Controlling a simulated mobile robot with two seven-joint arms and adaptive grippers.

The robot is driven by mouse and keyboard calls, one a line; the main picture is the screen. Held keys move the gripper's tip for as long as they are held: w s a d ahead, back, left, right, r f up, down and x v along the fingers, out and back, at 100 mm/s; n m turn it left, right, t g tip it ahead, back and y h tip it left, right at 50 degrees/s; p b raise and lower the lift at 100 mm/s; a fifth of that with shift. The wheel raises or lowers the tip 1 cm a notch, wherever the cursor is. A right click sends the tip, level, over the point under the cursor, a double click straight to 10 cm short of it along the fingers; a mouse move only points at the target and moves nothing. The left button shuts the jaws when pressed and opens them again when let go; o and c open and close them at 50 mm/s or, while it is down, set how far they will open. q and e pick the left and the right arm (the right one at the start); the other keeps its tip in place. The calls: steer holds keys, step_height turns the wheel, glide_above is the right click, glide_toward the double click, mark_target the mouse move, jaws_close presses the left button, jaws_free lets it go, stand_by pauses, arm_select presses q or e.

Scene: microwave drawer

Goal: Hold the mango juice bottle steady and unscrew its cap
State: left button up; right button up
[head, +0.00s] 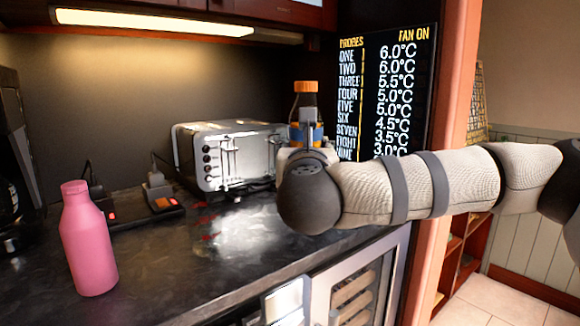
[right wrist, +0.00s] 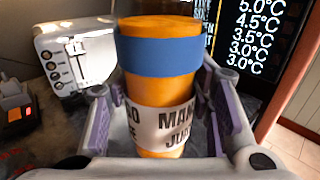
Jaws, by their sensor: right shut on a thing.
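In the right wrist view the bottle (right wrist: 160,60) is orange with a blue band and a white label reading mango juice. My right gripper (head: 306,135) is shut on the bottle, with its fingers on both sides of the label in the right wrist view (right wrist: 158,110). The bottle's lower part is hidden by my right arm in the head view. My left gripper is not in view.
A silver toaster (head: 230,158) stands on the dark counter (head: 190,270) left of the bottle. A pink bottle (head: 88,245) stands at the counter's left. A power strip (head: 143,210) lies behind it. A temperature display (head: 385,90) is behind my right arm. The counter's middle is mostly clear.

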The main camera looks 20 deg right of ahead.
mark_target(317, 144)
steer(key=s, duration=0.1)
steer(key=s+r, duration=0.1)
steer(key=s, duration=0.2)
steer(key=shift+d+r, duration=0.25)
steer(key=shift+r, duration=0.15)
steer(key=o, duration=0.8)
jaws_close()
